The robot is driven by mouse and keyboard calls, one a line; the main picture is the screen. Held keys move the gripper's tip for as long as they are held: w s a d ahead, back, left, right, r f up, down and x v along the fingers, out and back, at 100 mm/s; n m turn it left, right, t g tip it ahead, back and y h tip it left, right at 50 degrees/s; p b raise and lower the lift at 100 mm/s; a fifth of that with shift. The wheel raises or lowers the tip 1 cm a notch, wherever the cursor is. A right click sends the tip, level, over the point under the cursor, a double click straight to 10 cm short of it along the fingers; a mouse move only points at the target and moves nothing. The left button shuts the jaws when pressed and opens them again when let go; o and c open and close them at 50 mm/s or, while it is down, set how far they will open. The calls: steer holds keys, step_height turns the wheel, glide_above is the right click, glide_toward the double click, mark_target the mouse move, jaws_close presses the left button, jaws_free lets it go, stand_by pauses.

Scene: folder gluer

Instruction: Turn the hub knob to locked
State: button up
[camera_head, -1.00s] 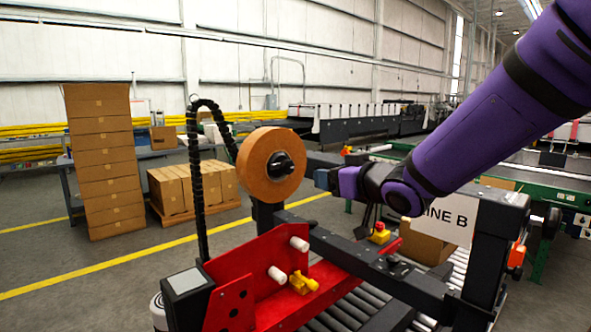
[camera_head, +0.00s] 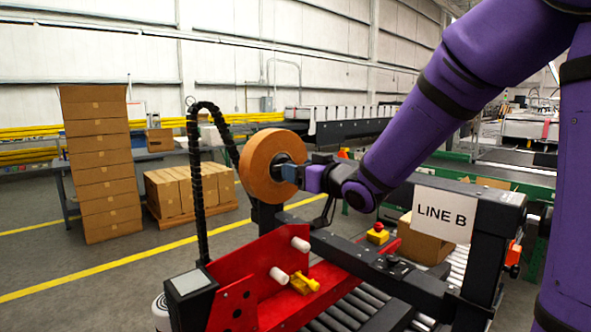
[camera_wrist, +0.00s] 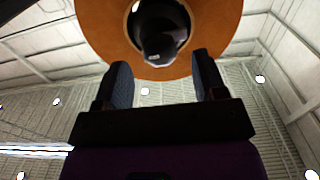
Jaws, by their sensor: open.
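The hub knob (camera_wrist: 160,40) is a black knob at the centre of an orange-brown tape roll (camera_head: 256,166). In the head view my gripper (camera_head: 290,174) is at the roll's right side and covers most of the knob. In the wrist view my gripper (camera_wrist: 160,85) is open, with its two dark fingers apart. The knob's lower end shows just beyond and between the fingertips in that picture. I cannot tell whether the fingers touch it. Its lock marking cannot be read.
The roll stands above a red and black taping machine (camera_head: 330,250) with a roller conveyor. A black cable chain (camera_head: 197,190) rises left of the roll. A LINE B sign (camera_head: 441,214) and a yellow-red stop button (camera_head: 378,233) are to the right. Stacked cartons (camera_head: 101,165) stand farther back.

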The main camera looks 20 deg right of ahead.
steer(key=shift+x, duration=1)
steer(key=c, duration=0.9)
